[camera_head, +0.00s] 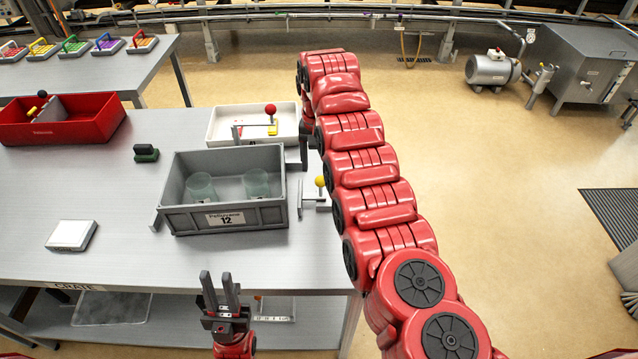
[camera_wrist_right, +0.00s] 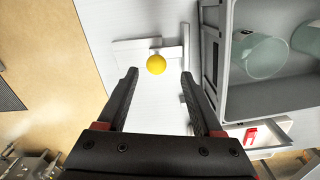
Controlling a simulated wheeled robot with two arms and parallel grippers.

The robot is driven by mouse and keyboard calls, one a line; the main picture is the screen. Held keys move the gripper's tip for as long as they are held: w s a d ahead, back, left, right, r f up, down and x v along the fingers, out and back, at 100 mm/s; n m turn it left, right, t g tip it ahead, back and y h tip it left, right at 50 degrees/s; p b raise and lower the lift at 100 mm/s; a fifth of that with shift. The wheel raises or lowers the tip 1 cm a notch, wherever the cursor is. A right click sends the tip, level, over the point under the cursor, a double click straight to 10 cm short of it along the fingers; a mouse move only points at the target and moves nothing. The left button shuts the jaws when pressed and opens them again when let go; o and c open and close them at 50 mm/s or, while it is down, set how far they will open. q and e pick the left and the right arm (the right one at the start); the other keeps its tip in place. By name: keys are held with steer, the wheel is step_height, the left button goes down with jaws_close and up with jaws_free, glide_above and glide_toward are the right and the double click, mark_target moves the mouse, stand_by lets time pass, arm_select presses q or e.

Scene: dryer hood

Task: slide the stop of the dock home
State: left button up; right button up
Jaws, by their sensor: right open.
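The stop has a yellow ball knob (camera_head: 320,181) on a pale flat slide (camera_head: 313,199), just right of the grey crate (camera_head: 223,220). In the right wrist view, the knob (camera_wrist_right: 156,64) lies just beyond and between the fingertips of my right gripper (camera_wrist_right: 158,75). That gripper is open, and its fingers are not seen touching the knob. The slide (camera_wrist_right: 130,50) appears as a pale plate with a crossbar, apart from the crate wall (camera_wrist_right: 224,50). My left gripper (camera_head: 220,277) is open and empty in front of the table.
The crate holds two clear cups. A white tray (camera_head: 225,122) and a red ball knob (camera_head: 270,109) are behind it. A red bin (camera_head: 70,125), a green-black block (camera_head: 146,153) and a white box (camera_head: 71,235) stand left. The table's right edge is close to the stop.

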step_height(320, 180, up, 5)
steer(key=shift+f+p, duration=0.1)
steer(key=shift+p, duration=0.65)
step_height(320, 180, up, 4)
steer(key=p, duration=0.5)
steer(key=shift+a+r, duration=0.1)
steer(key=shift+r, duration=0.1)
